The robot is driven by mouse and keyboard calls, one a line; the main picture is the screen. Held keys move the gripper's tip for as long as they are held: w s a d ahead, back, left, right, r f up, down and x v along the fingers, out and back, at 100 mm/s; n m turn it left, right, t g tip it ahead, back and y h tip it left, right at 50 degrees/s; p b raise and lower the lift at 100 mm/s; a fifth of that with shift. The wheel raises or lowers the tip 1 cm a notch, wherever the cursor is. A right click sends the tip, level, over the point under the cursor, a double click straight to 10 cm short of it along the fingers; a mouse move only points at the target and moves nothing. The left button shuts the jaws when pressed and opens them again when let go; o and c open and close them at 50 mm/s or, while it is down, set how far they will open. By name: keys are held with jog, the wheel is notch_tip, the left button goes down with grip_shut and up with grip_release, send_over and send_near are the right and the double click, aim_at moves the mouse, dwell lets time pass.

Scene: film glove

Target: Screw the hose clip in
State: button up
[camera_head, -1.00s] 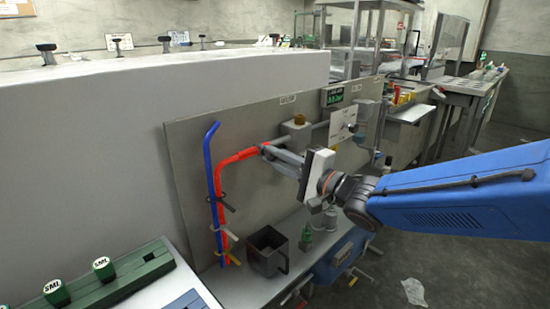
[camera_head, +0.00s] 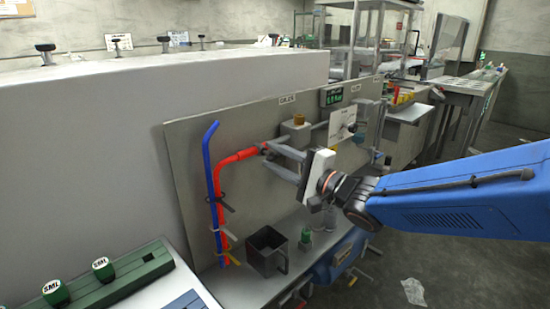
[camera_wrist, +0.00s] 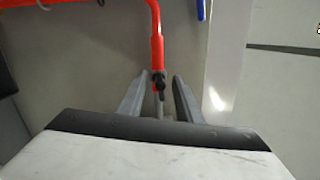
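The red hose (camera_head: 238,156) runs up the grey panel and bends right toward a grey pipe. In the wrist view the red hose (camera_wrist: 157,45) ends at a small dark hose clip (camera_wrist: 158,82). A grey pipe stub (camera_wrist: 159,106) continues below it. In the head view the clip is too small to make out clearly. My gripper (camera_head: 271,158) is in front of the panel at the hose end. In the wrist view my gripper (camera_wrist: 160,82) is open, with a finger on each side of the clip and visible gaps. I cannot tell its depth relative to the clip.
A blue hose (camera_head: 209,165) stands left of the red one, with a dark clip (camera_head: 225,203) and a yellow clip (camera_head: 229,242) beside them. A dark grey jug (camera_head: 268,251) and a green-capped bottle (camera_head: 306,238) stand on the ledge below. A brass fitting (camera_head: 298,119) sits above.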

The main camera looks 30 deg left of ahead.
jog(key=v, duration=1.7)
jog(key=shift+d, duration=0.25)
jog(key=shift+s, duration=0.1)
